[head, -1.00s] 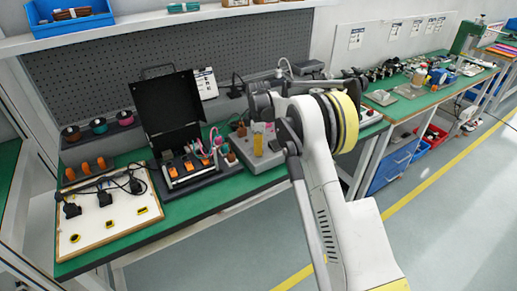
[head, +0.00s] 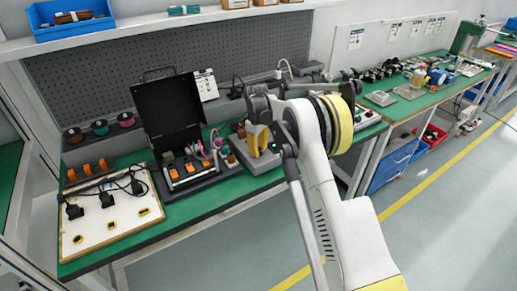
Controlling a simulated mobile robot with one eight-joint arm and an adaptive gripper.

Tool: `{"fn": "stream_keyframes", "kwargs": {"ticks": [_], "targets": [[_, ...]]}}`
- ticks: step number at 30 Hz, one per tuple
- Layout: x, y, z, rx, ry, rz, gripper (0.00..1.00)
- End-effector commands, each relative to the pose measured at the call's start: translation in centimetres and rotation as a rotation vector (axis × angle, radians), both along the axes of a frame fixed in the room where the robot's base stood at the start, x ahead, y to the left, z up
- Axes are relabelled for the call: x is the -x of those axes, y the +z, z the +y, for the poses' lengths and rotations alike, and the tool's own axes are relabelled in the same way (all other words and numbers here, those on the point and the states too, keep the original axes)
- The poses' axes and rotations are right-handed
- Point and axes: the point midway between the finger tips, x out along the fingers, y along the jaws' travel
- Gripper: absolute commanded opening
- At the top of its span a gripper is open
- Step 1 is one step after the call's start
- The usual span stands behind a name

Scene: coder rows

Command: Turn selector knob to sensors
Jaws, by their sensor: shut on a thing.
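A light grey control box (head: 268,164) sits on the green bench, to the right of the open black case. My gripper (head: 257,149), with yellow fingers, points down at the top of this box. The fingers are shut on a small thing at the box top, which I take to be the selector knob. The knob itself, its pointer and any labels are hidden by the fingers or too small to read.
The open black case (head: 168,115) with orange parts stands left of the box. A white board (head: 105,218) with black cables lies at the bench's left end. A grey pegboard (head: 110,75) rises behind. The front bench edge is clear.

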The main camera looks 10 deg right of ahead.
Motion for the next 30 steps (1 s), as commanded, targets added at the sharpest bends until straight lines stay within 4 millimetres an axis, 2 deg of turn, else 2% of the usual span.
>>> {"fn": "stream_keyframes", "kwargs": {"ticks": [30], "targets": [[-0.11, 0.02, 0.04, -0.001, -0.963, 0.001, 0.0]]}}
